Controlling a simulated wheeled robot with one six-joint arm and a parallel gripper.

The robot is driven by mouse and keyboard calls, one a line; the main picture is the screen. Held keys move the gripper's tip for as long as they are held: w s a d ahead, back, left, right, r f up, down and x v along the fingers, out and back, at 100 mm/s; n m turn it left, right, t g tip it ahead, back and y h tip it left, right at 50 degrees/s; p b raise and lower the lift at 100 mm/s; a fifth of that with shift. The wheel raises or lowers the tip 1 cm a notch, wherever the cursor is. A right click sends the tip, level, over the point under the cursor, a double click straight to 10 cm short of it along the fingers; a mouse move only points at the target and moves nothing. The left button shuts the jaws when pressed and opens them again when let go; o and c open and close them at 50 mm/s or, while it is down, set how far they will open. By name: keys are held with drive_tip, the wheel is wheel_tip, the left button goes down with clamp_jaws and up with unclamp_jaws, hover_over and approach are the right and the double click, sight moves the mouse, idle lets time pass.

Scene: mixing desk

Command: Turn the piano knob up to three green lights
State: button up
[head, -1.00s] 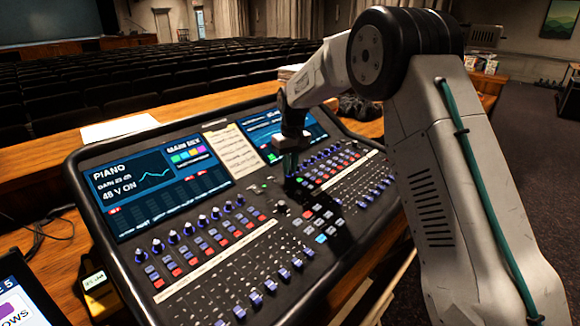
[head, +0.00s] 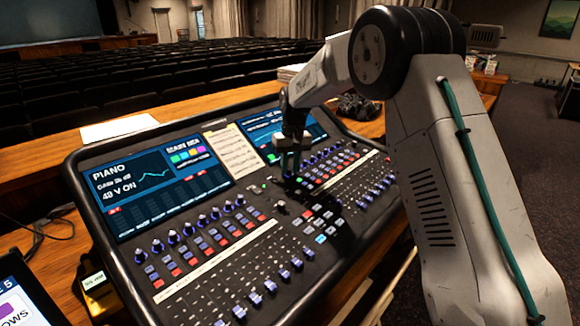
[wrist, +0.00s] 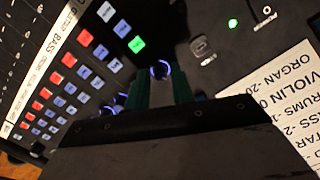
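My gripper (head: 291,172) points down at the mixing desk (head: 262,196), just below its right screen. In the wrist view its two teal fingers (wrist: 161,84) stand apart, with a dark knob (wrist: 160,69) ringed in blue light between their tips. I cannot tell whether the fingers press on it. A green-lit button (wrist: 137,44) shows beside this knob. No row of three green lights can be made out. The left screen (head: 150,188) reads PIANO and 48 V ON; its small gain line is too blurred to read surely.
A handwritten list (head: 232,152) lies between the screens; its corner shows in the wrist view (wrist: 285,105). More knobs (head: 188,228), lit buttons and faders surround the gripper closely. White paper (head: 118,127) lies on the wooden table behind. A tablet (head: 25,295) stands at the front left.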

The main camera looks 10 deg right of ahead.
wheel_tip(320, 180, up, 8)
drive_tip(key=shift+d, duration=0.3)
idle(0.4)
drive_tip(key=shift+w+f, duration=0.1)
